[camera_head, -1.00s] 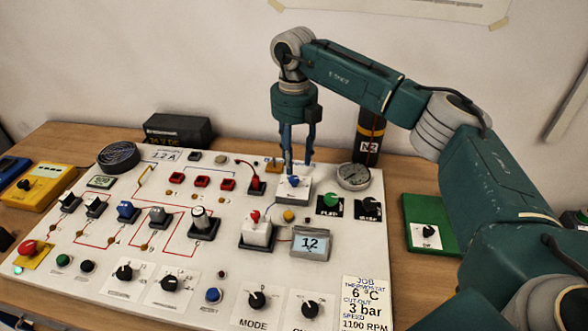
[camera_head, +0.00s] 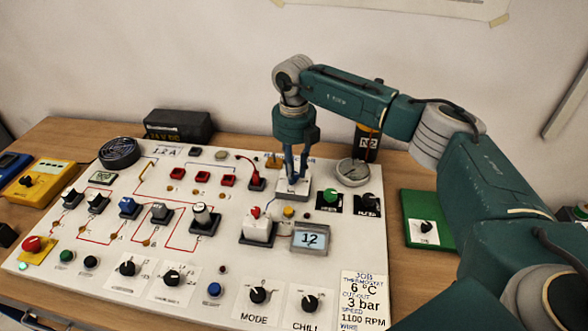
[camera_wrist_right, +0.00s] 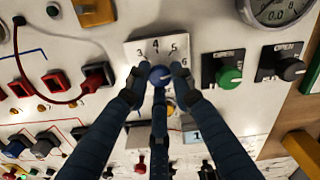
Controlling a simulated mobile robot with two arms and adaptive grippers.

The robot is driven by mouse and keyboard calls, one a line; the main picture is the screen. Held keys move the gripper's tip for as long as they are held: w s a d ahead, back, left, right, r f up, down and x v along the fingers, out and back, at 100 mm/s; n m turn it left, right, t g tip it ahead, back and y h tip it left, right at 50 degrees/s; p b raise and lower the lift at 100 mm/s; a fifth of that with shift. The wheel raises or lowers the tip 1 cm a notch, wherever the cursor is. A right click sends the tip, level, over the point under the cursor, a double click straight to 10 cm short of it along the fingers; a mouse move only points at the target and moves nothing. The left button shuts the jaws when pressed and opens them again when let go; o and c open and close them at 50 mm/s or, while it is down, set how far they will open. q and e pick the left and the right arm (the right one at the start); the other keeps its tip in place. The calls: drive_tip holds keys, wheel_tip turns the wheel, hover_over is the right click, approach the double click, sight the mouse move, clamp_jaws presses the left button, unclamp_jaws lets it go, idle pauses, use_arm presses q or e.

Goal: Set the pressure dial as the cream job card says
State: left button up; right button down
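The cream job card (camera_head: 365,298) at the board's front right reads thermostat 6 °C, cut-out 3 bar, speed 1100 RPM; its lowest line is cut off. A blue knob on a white raised block (camera_head: 293,195) has a scale showing 3, 4, 5 and 6 in the right wrist view. My right gripper (camera_head: 293,178) points down over this block. In the right wrist view its fingers (camera_wrist_right: 158,85) stand around the blue knob (camera_wrist_right: 160,75), with a small gap on the left; contact on the right is unclear. The knob's pointer is hard to read. My left gripper is out of view.
A round gauge (camera_head: 354,172) stands right of the block. A green knob (camera_head: 330,196) and a black knob (camera_head: 369,201) are close on the right. A red-knob block (camera_head: 257,228) and a display reading 12 (camera_head: 310,239) lie in front. A red cable (camera_wrist_right: 50,100) loops at left.

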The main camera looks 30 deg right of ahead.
drive_tip(key=shift+n, duration=0.3)
drive_tip(key=shift+n+b, duration=0.5)
drive_tip(key=shift+n, duration=0.4)
drive_tip(key=n+b, duration=0.1)
drive_tip(key=n, duration=0.2)
drive_tip(key=shift+n, duration=0.3)
drive_tip(key=n+b, duration=0.1)
drive_tip(key=n, duration=0.2)
drive_tip(key=shift+n, duration=0.3)
drive_tip(key=n, duration=0.3)
drive_tip(key=shift+n+b, duration=0.3)
drive_tip(key=n, duration=0.5)
drive_tip(key=shift+w+r+b, duration=0.1)
drive_tip(key=shift+b, duration=0.25)
drive_tip(key=n, duration=0.5)
drive_tip(key=shift+n, duration=0.4)
